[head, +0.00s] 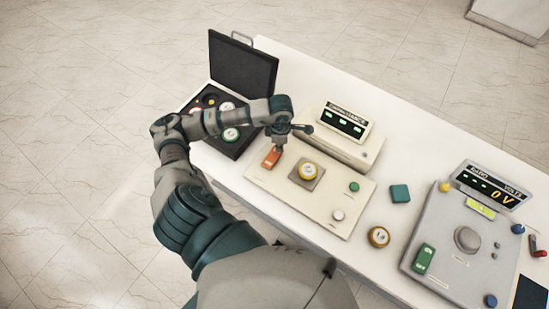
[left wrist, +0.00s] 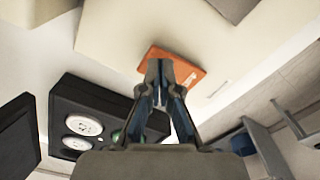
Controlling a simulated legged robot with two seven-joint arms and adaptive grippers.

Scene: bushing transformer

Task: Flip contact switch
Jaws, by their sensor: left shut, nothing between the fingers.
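The contact switch looks to be the orange rocker (head: 271,158) at the left end of a cream panel (head: 345,203). It also shows in the left wrist view (left wrist: 188,72), just past my fingertips. My left gripper (head: 278,146) points down over the orange switch, shut with nothing between its fingers. In the left wrist view its closed fingertips (left wrist: 159,68) overlap the orange face; I cannot tell whether they touch it. Part of the switch is hidden behind the fingers. My right gripper is in neither view.
An open black case (head: 243,66) with round weights stands left of the panel. A display box (head: 345,120) sits behind it. A teal block (head: 400,193) and a round weight (head: 379,236) lie to its right. A grey console (head: 449,262) with a green switch (head: 423,258) stands further right.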

